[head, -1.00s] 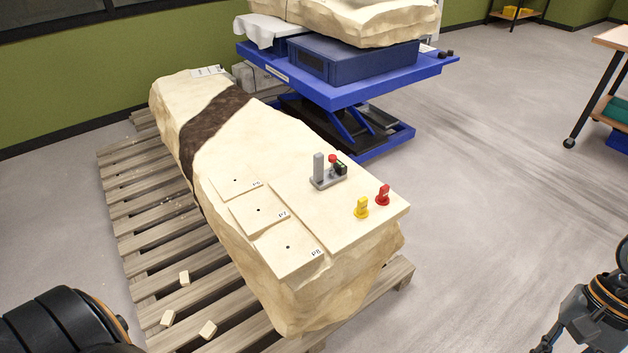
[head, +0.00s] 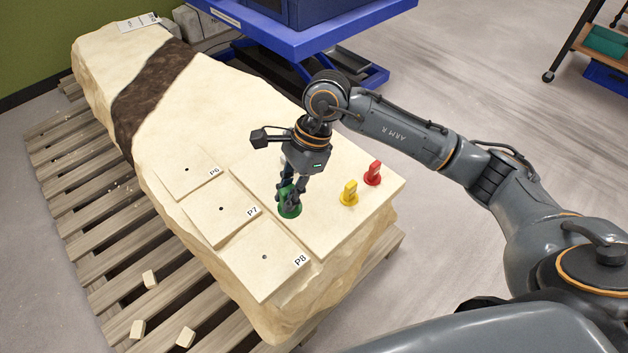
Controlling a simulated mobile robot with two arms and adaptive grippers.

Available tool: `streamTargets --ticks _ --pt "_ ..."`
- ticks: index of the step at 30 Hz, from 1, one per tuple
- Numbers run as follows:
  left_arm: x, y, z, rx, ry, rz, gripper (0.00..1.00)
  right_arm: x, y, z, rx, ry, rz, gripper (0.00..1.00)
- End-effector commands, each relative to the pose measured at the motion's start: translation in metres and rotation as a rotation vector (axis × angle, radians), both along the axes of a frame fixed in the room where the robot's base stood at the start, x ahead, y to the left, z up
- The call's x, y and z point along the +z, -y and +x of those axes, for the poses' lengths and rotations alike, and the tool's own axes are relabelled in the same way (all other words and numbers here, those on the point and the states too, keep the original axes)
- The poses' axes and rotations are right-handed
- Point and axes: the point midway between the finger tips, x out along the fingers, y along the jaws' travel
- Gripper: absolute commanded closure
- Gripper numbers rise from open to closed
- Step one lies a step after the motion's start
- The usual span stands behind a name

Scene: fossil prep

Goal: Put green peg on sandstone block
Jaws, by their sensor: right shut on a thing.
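The sandstone block (head: 210,125) lies on a wooden pallet, its pale top crossed by a dark band. My right gripper (head: 289,196) points down over the block's near part, shut on the green peg (head: 289,211). The green peg's round base is at the top surface, right of the plate marked P7; I cannot tell whether it touches. A yellow peg (head: 349,194) and a red peg (head: 372,174) stand upright on the block to the right, apart from the green one. My left gripper is not in view.
Plates P6 (head: 189,170), P7 (head: 222,207) and P8 (head: 266,256), each with a small hole, lie along the block's left side. The pallet (head: 72,215) holds loose chips (head: 150,279). A blue lift table (head: 300,38) stands behind.

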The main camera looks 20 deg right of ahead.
Motion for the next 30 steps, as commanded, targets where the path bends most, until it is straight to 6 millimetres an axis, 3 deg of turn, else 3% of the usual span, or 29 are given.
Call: streamTargets --ticks 1,5,9,16,20,30 --pt "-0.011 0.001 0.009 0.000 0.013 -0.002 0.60 -0.012 -0.010 0.004 -0.110 0.001 0.004 1.00" --pt "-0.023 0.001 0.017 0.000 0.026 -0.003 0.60 -0.024 -0.030 0.019 -0.422 0.001 0.001 1.00" --pt "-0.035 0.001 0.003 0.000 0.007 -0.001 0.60 -0.031 -0.047 0.031 -0.697 0.002 -0.002 1.00" --pt "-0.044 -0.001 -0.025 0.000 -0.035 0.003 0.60 -0.035 -0.059 0.043 -0.952 -0.001 -0.008 1.00" --pt "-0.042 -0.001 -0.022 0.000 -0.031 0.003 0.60 -0.040 -0.050 0.052 -0.993 -0.003 -0.012 1.00" --pt "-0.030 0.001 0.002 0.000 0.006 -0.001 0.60 -0.076 0.013 0.102 -0.995 -0.006 -0.014 1.00"
